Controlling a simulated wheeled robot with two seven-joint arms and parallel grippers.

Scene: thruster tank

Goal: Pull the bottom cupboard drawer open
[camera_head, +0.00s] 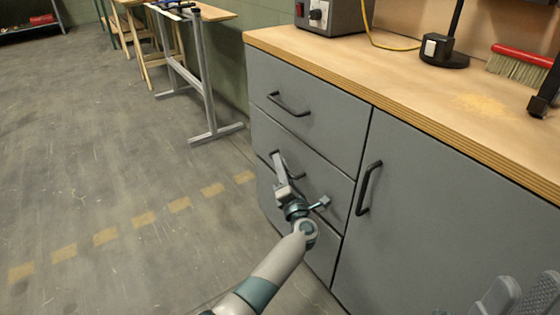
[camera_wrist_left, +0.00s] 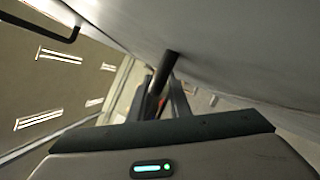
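The grey cupboard has a stack of three drawers at its left. The bottom drawer (camera_head: 266,200) is largely hidden behind my left arm, and I cannot see its handle in the head view. The middle drawer handle (camera_head: 299,176) shows partly behind my left gripper (camera_head: 278,160). In the left wrist view the left gripper's fingers (camera_wrist_left: 163,98) stand slightly apart. A dark bar (camera_wrist_left: 171,62) runs between or just in front of them, close to the grey front; I cannot tell which handle it is. My right gripper (camera_head: 518,296) is at the lower right, fingers apart and empty.
The top drawer handle (camera_head: 288,104) and a door handle (camera_head: 369,188) stick out from the cupboard. The wooden worktop (camera_head: 420,88) carries a grey box (camera_head: 333,15) and a red brush (camera_head: 523,55). The floor (camera_head: 120,170) left of the cupboard is clear up to a metal stand (camera_head: 202,85).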

